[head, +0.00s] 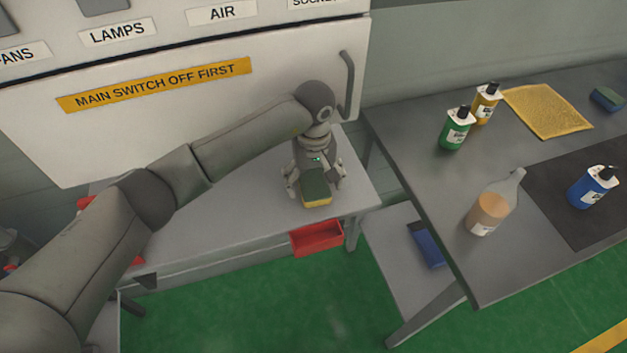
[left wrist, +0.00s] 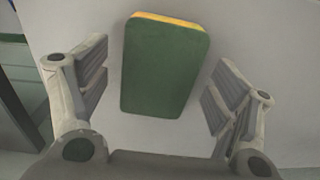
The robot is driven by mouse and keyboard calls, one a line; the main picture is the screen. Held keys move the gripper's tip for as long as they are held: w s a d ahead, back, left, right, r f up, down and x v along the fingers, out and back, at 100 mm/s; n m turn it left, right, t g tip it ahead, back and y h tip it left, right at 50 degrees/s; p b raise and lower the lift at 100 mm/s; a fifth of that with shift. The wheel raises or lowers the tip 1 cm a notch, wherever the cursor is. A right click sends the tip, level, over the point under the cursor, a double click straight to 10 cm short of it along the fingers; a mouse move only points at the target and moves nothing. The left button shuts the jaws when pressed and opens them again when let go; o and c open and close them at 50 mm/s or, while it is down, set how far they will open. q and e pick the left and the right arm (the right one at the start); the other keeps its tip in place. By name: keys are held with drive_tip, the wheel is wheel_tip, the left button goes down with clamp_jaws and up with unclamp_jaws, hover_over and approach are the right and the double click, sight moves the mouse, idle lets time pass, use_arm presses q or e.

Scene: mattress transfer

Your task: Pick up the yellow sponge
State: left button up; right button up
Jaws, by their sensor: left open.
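The sponge (head: 316,190) has a dark green top and a yellow lower layer. It lies on the grey-white table (head: 258,222) below the control panel. In the left wrist view the sponge (left wrist: 163,68) shows its green face, with a strip of yellow at the far edge. My left gripper (head: 315,188) is over it, open, with one finger on each side. In the left wrist view gaps show between the sponge and both fingers of the left gripper (left wrist: 160,90). My right gripper is not in view.
A red bin (head: 317,238) hangs at the table's front edge. The right-hand table (head: 420,170) carries green (head: 455,130), yellow (head: 485,103) and blue (head: 592,187) bottles, a clear bottle (head: 490,207), a yellow cloth (head: 547,110) and another sponge (head: 607,99). A panel (head: 190,90) stands behind the arm.

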sight(315, 185)
use_arm(q)
drive_tip(key=shift+f, duration=0.1)
drive_tip(key=c, duration=0.8)
drive_tip(key=shift+o, duration=0.2)
drive_tip(key=shift+w+r+b, duration=0.1)
drive_tip(key=shift+r+b, duration=0.55)
drive_tip(key=shift+r, duration=0.2)
drive_tip(key=shift+s+d+r+b, duration=0.2)
drive_tip(key=shift+s+r+b, duration=0.2)
drive_tip(key=shift+r+b, duration=0.3)
drive_tip(key=s+d+b, duration=0.2)
drive_tip(key=s, duration=0.6)
drive_tip(key=s+d+b, duration=0.2)
drive_tip(key=s+d, duration=0.1)
drive_tip(key=s, duration=0.5)
drive_tip(key=shift+s+d+r, duration=0.15)
drive_tip(key=shift+s+r, duration=0.05)
drive_tip(key=shift+s, duration=0.05)
